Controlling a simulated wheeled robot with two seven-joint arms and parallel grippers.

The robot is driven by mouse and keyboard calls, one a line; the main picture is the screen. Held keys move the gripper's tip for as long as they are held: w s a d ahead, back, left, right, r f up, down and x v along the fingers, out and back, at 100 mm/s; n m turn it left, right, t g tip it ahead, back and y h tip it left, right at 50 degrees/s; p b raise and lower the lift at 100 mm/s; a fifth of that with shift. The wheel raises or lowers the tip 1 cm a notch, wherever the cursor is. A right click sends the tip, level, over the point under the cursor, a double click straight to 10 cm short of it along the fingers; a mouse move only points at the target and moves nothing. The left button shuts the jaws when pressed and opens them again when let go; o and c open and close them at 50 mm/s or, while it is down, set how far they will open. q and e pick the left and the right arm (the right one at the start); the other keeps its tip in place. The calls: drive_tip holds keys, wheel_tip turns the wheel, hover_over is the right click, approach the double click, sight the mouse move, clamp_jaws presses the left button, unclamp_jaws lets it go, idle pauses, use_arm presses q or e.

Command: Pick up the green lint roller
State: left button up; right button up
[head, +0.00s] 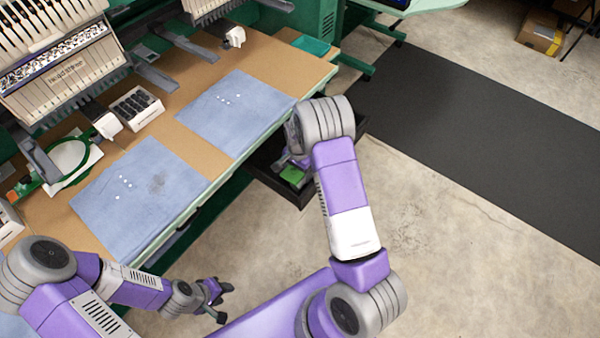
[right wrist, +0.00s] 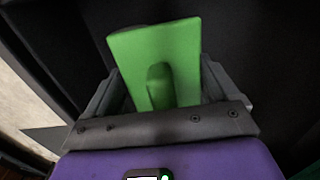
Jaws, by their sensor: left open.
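A green object (right wrist: 180,50) with a flat face and a raised rounded part, likely the green lint roller, fills the middle of the right wrist view. My right gripper (right wrist: 160,85) has one finger on each side of it. I cannot tell whether the fingers press on it or stand just apart. In the head view, the green object (head: 293,175) shows in a dark open drawer below the table edge, and my right arm reaches down there, partly hiding the gripper. My left gripper (head: 222,302) is open and empty at the lower left, away from the drawer.
The dark drawer (head: 297,196) has walls close around the green object. A table (head: 265,55) with blue cloths (head: 235,110), a tray of spools (head: 133,107) and an embroidery machine (head: 60,75) stands at the left. A black mat (head: 480,115) lies on open concrete floor at the right.

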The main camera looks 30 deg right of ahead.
drive_tip(key=c, duration=0.5)
drive_tip(key=shift+c, duration=0.2)
wheel_tip(320, 180, up, 10)
drive_tip(key=p, duration=0.3)
